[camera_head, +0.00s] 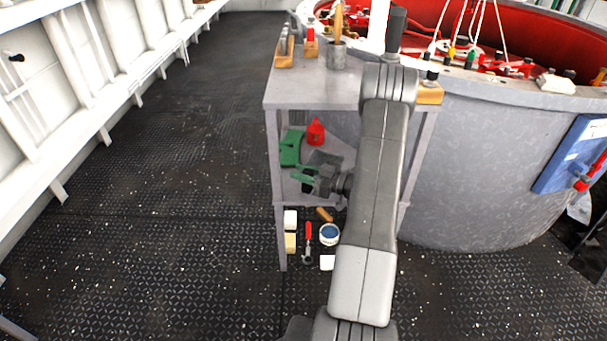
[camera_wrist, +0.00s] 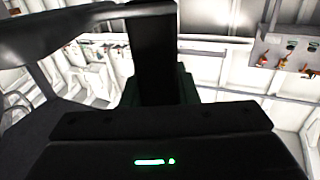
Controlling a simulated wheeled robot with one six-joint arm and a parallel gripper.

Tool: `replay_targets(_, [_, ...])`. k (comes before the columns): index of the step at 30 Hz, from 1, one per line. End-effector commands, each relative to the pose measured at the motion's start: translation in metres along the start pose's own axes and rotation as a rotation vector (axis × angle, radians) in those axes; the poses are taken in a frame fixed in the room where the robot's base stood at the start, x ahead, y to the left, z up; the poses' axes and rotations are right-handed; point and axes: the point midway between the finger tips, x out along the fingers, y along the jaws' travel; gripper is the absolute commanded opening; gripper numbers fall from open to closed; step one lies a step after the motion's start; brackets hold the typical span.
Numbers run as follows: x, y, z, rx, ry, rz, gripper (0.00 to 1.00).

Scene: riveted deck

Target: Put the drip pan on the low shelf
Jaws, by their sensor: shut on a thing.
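My gripper (camera_head: 306,179) is at the low shelf (camera_head: 288,196) of the grey stand, reaching in from the right below the stand top. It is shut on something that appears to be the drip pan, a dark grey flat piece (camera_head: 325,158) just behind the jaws. Its outline is partly hidden by my gripper and arm, and I cannot tell whether it touches the shelf. In the wrist view, my dark gripper body fills the lower middle, and a dark curved shape with a pale rim crosses the upper left; I cannot tell what it is.
A green container (camera_head: 291,147) and a red bottle (camera_head: 316,132) stand on the shelf close behind my gripper. Below lie a red-handled tool (camera_head: 308,234), a round tin (camera_head: 329,235) and small blocks. A large grey tub (camera_head: 480,170) stands right. The deck at left is clear.

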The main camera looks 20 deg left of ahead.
Motion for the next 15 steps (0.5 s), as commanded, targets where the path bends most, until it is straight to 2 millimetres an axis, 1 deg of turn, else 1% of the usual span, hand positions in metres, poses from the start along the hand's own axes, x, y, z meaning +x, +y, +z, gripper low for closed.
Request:
replay_targets(5, [0.000,0.000,0.014,0.001,0.001,0.001,0.00])
replay_targets(15, [0.000,0.000,0.052,0.001,0.001,0.002,0.00])
